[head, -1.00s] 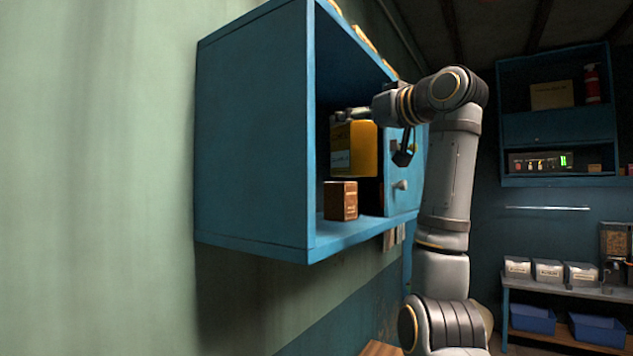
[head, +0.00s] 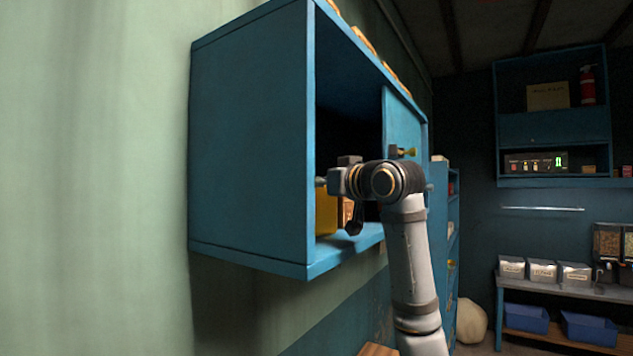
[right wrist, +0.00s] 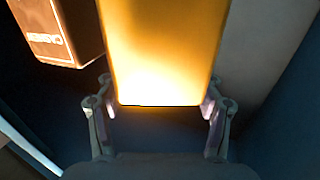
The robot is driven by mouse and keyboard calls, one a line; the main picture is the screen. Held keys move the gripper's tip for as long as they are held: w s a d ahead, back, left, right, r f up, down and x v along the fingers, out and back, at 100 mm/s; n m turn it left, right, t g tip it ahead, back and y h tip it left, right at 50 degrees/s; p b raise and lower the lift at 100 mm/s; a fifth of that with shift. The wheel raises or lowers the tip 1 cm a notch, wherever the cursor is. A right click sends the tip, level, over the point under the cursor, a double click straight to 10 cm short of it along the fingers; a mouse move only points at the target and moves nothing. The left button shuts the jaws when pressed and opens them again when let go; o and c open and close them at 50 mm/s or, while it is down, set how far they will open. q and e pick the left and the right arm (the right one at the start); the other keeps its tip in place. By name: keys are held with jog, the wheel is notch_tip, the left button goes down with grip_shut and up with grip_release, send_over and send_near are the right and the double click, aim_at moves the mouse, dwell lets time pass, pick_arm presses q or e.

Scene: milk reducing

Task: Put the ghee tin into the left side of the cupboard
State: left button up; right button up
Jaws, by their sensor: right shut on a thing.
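The ghee tin (head: 326,212), yellow, is inside the left side of the open blue cupboard (head: 250,150), partly hidden by the cupboard's side wall and my right arm. Its base is low, close to the cupboard floor; I cannot tell whether it touches. In the right wrist view the tin (right wrist: 165,50) sits between the two fingers of my right gripper (right wrist: 160,98), which is shut on it. In the head view the fingers are hidden behind the wrist. My left gripper is not in view.
A brown box (head: 347,213) stands in the cupboard just right of the tin; it also shows in the right wrist view (right wrist: 62,30). A blue sliding door (head: 401,128) covers the cupboard's right side. A bench (head: 560,286) with bins stands far right.

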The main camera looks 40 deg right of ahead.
jog(key=shift+s+r, duration=0.1)
jog(key=o, duration=1.4)
jog(key=shift+a+f, duration=0.15)
jog(key=shift+f, duration=0.05)
jog(key=o, duration=0.4)
jog(key=shift+a+r, duration=0.1)
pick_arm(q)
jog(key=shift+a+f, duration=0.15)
pick_arm(e)
jog(key=shift+r, duration=0.1)
